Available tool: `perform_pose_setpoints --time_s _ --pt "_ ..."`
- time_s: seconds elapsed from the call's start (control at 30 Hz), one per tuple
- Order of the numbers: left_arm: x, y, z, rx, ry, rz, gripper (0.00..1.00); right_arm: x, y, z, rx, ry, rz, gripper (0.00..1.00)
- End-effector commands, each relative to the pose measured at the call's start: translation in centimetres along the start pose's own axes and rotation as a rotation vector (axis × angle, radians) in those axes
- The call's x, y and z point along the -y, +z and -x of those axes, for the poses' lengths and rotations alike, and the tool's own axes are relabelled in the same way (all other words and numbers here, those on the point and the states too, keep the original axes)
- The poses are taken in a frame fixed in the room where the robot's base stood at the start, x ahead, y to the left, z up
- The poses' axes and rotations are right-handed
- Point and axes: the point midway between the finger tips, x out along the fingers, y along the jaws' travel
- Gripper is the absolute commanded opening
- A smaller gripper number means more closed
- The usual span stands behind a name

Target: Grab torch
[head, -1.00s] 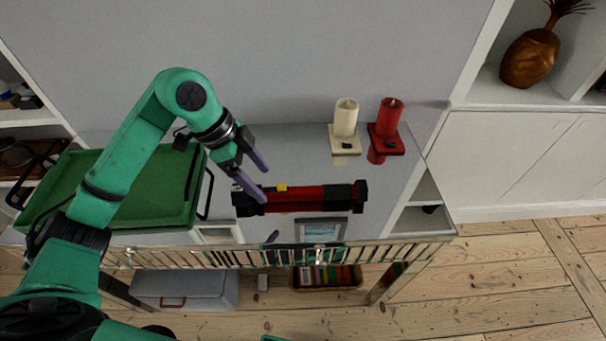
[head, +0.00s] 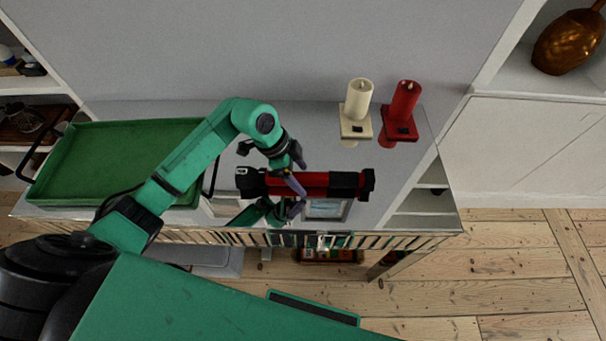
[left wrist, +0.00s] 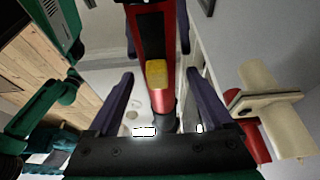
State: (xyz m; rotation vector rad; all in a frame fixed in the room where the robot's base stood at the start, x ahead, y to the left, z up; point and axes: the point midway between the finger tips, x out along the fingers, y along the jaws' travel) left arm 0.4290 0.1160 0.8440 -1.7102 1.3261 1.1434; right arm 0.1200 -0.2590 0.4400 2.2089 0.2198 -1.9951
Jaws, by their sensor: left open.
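The torch (head: 318,179), red with black ends, lies crosswise on the glossy grey cabinet top (head: 225,175). My left gripper (head: 303,180) is open over the torch, left of its middle, with one finger on the far side and one on the near side. In the left wrist view the torch (left wrist: 160,101) runs between the two spread fingers of the left gripper (left wrist: 161,76), and its yellow button shows. I see gaps beside the torch, so the fingers are not closed on it. My right gripper is not in view.
A cream candle (head: 358,99) and a red candle (head: 404,100) stand on holders behind the torch to the right. A green tray (head: 110,160) is at the left. The top mirrors things.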

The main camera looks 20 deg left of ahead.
Motion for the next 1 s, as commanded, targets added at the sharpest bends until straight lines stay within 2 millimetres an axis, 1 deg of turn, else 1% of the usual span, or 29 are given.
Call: perform_pose_setpoints --time_s 0.1,0.23,0.27,0.3,0.37,0.4,0.47,0.5,0.83,0.97,1.0 --pt "0.0 0.0 -0.8 0.000 0.000 0.001 0.85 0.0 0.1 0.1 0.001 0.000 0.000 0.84" --pt "0.0 0.1 -0.8 0.000 -0.001 0.000 0.85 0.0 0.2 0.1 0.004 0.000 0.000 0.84" --pt "0.0 0.1 -0.8 0.000 -0.001 0.000 0.81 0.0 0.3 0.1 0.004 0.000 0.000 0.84" --pt "0.0 0.1 -0.8 0.000 -0.001 0.000 0.66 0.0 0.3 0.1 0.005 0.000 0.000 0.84" --pt "0.0 0.0 -0.8 0.000 -0.001 0.000 0.43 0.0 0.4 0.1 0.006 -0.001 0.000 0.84" --pt "0.0 0.0 -0.8 0.000 -0.001 0.000 0.27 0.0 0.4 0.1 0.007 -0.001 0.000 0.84" --pt "0.0 0.0 -0.8 0.000 -0.001 0.000 0.04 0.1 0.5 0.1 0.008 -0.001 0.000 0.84" --pt "0.0 0.0 -0.8 0.000 -0.001 0.000 0.00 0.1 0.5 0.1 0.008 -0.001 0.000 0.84" --pt "0.1 -0.2 -0.4 -0.002 -0.003 -0.001 0.00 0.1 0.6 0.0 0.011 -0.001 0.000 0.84" --pt "0.1 -0.7 0.8 -0.002 -0.004 -0.002 0.00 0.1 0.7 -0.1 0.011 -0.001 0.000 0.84" --pt "0.1 -1.0 1.5 -0.002 -0.006 -0.004 0.00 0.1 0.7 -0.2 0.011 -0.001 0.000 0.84"
